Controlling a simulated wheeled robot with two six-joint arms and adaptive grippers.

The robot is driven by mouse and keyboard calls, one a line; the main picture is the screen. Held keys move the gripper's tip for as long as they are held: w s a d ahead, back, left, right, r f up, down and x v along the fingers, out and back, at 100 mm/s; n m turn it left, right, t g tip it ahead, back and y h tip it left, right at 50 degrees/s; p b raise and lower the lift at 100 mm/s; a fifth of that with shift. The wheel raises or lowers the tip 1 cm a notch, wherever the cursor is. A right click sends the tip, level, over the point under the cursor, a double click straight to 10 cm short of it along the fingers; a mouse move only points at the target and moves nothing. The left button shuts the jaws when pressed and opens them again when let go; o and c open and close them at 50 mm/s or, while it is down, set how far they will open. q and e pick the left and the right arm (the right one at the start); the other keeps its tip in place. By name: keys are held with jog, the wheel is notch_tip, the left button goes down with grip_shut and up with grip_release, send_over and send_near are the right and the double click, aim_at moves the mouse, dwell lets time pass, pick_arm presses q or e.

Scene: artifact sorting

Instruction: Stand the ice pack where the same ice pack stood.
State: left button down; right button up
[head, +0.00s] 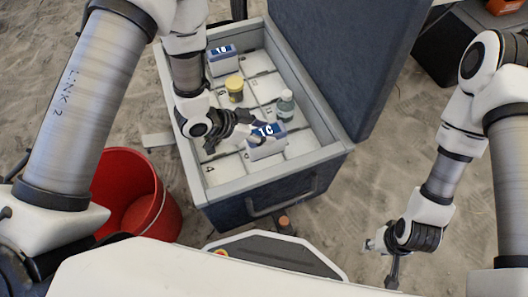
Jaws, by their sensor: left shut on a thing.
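An ice pack (267,150), white with a blue top marked "1C", is in my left gripper (258,137), inside the open cool box (332,150) near its front. My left gripper is shut on it. Whether its base touches the box floor, I cannot tell. Another white and blue ice pack (222,66) with a similar mark stands in the box's far left corner. My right gripper (377,266) is outside the box at the lower right, its fingers apart and empty.
Inside the box, a yellow-lidded jar (235,90) and a clear bottle (286,106) stand on the white numbered cells. The dark lid (350,50) stands open at the right. A red bucket (165,215) is at the left on sandy ground.

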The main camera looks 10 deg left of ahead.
pick_arm(q)
notch_tip(320, 180, down, 8)
jog(key=b, duration=0.2)
jog(key=shift+r+b, duration=0.15)
jog(key=shift+b, duration=0.25)
jog(key=shift+w, duration=0.1)
pick_arm(e)
notch_tip(320, 180, down, 4)
jog(key=shift+r, duration=0.2)
pick_arm(q)
jog(key=c, duration=0.5)
grip_release()
jog(key=shift+c, duration=0.2)
jog(key=shift+r, duration=0.1)
jog(key=p+v, duration=0.5)
jog(key=v, duration=0.6)
jog(key=shift+a+r, duration=0.2)
jog(key=shift+r, duration=0.05)
jog(key=shift+s+a, duration=0.1)
jog(key=shift+s, duration=0.15)
pick_arm(e)
notch_tip(320, 180, up, 5)
jog(key=shift+f, duration=0.1)
